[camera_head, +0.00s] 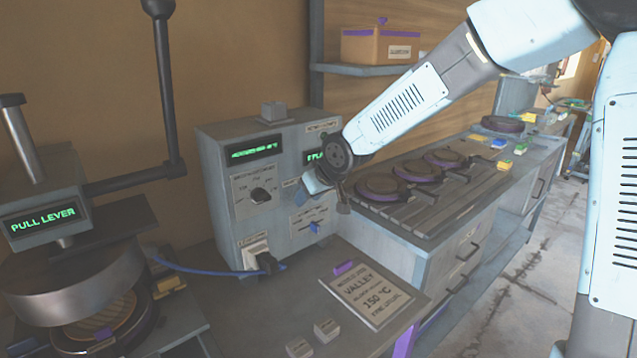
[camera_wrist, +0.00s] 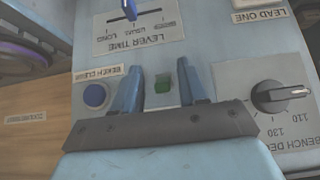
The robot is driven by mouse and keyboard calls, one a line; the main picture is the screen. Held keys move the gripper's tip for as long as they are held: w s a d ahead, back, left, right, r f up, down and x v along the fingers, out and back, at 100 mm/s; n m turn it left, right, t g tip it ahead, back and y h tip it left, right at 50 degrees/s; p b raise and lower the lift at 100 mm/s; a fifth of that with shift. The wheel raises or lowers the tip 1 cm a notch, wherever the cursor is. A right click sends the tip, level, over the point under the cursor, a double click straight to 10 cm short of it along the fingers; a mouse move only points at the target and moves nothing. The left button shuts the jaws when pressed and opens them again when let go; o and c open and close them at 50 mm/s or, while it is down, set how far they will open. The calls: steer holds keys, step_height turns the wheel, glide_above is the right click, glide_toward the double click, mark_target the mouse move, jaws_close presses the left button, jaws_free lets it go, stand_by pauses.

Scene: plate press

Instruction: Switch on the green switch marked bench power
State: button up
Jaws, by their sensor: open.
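The wrist view is upside down. A blue cable (camera_head: 205,271) crosses the bench. The press (camera_head: 62,275) stands left; hot plates (camera_head: 383,187) line the right.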

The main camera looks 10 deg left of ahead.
steer(key=v, duration=1)
stand_by(1.2)
steer(key=shift+v, duration=1.7)
steer(key=shift+f, duration=0.1)
steer(key=s+d+f+m+h, duration=0.25)
steer(key=d+f+h, duration=0.35)
steer(key=d+f, duration=0.4)
steer(key=s+d+r+m, duration=0.3)
steer(key=s+d+r, duration=0.3)
steer(key=s+d, duration=0.3)
steer(key=s+d+r+m, duration=0.4)
steer(key=s+d+r, duration=0.2)
steer(key=s+d, duration=0.3)
steer(key=d, duration=0.4)
steer(key=shift+d+r+t, duration=0.2)
steer(key=shift+t, duration=0.1)
